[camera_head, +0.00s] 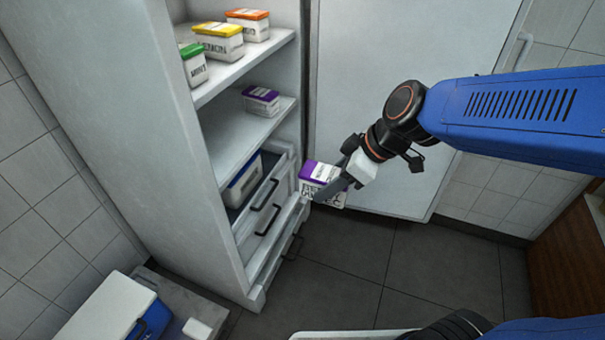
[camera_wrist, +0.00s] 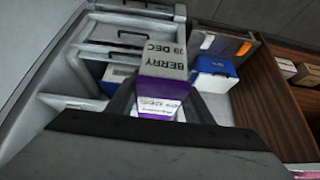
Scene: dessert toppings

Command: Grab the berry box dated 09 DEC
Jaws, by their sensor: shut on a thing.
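A berry box with a purple lid and a light grey body (camera_head: 320,181) is between the fingers of my gripper (camera_head: 338,182), held in the air in front of the open fridge. In the wrist view the box (camera_wrist: 163,65) reads BERRY 09 DEC on its side, and its purple lid (camera_wrist: 158,97) faces the camera. My gripper (camera_wrist: 160,108) is shut on it, with a dark finger on each side. Another purple-lidded box (camera_head: 261,100) stands on the fridge's middle shelf (camera_head: 240,132); its label is too small to read.
Boxes with orange (camera_head: 248,14), yellow (camera_head: 218,30) and green lids (camera_head: 192,52) stand on the upper shelf. Drawers with dark handles (camera_head: 265,194) are below. The open fridge door (camera_head: 385,60) stands behind my arm. A white and blue cooler (camera_head: 112,308) is at the lower left. The floor between is clear.

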